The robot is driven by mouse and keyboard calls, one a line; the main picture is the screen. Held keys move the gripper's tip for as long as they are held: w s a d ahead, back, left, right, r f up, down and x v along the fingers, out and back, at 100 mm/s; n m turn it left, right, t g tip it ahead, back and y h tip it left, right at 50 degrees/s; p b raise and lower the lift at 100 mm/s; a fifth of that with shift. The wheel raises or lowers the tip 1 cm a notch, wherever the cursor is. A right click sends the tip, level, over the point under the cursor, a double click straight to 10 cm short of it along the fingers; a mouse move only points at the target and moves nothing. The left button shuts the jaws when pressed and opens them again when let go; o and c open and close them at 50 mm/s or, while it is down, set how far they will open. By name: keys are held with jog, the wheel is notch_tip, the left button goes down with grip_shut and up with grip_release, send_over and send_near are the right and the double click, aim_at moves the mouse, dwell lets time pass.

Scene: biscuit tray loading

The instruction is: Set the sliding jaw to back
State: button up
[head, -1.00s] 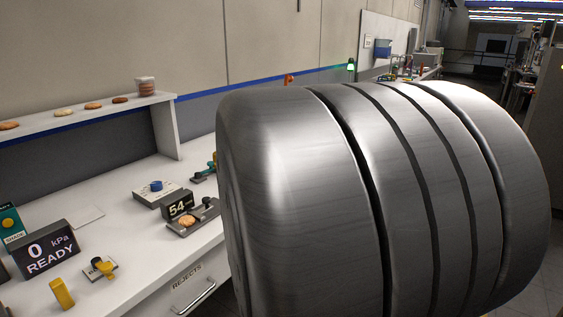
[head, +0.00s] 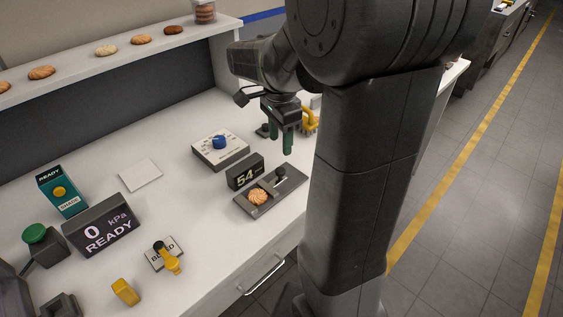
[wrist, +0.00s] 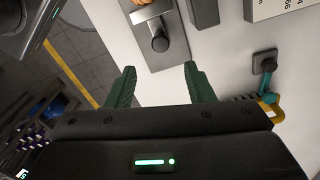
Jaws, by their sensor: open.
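A grey caliper-like plate (head: 243,204) lies on the white bench beside a black display (head: 244,172) reading 54. A round biscuit (head: 258,197) sits on it. The sliding jaw appears to be the dark piece with an upright round knob (head: 280,174) at the plate's far right end. In the wrist view the knob (wrist: 160,43) stands on the plate (wrist: 172,14), just beyond the fingertips. My gripper (head: 280,141) is open and empty, its green fingers pointing down over the bench behind the plate. In the wrist view the knob lies between the lines of the fingers (wrist: 160,69), apart from both.
A white dial box with a blue knob (head: 219,142) stands left of my gripper. A small dark block with a green part (wrist: 265,63) and a yellow handle (head: 310,120) are close by. A pressure display (head: 100,228) and yellow lever (head: 172,264) stand further left. A biscuit shelf (head: 120,60) runs behind.

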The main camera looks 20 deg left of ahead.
aim_at(281, 170)
notch_tip(281, 170, down, 10)
jog(key=shift+r, duration=0.15)
jog(key=shift+c, duration=0.5)
